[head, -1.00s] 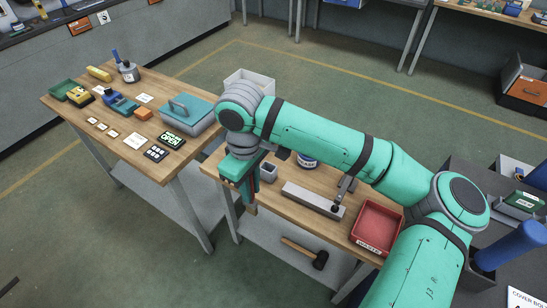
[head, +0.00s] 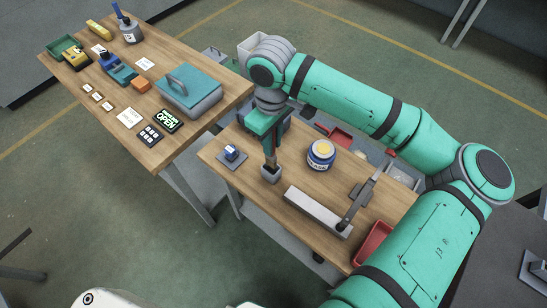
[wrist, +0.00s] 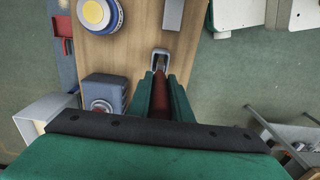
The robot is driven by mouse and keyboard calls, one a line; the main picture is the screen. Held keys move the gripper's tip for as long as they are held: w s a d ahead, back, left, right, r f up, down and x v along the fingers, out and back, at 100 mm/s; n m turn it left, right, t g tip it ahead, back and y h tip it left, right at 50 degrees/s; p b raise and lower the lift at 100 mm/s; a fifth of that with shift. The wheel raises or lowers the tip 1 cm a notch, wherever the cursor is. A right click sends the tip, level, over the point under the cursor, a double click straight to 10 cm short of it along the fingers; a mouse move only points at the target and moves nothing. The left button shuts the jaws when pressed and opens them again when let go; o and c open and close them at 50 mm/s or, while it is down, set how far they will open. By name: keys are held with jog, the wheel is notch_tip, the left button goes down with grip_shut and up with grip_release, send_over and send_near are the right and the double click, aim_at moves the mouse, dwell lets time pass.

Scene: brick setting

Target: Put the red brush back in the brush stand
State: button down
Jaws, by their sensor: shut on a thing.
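My gripper (head: 270,146) is shut on the red brush and points down over the bench. In the wrist view the brush (wrist: 160,90) shows as a dark red strip between the two green fingers. The brush stand, a small grey square cup (head: 270,175), stands upright on the wooden bench directly under the gripper; it also shows just beyond the fingertips in the wrist view (wrist: 160,54). The brush's lower end is at the cup's opening in the head view. I cannot tell how far inside it is. The fingers hide most of the brush.
A long grey block (head: 317,212) with a lever lies nearer, beside a red tray (head: 372,246). A small blue-white item on a grey pad (head: 232,157) is to the left. Another table (head: 160,75) holds a teal-lidded box.

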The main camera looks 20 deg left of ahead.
jog(key=shift+f, duration=3.4)
jog(key=c, duration=1.6)
grip_release()
notch_tip(320, 180, up, 12)
jog(key=shift+r, duration=0.1)
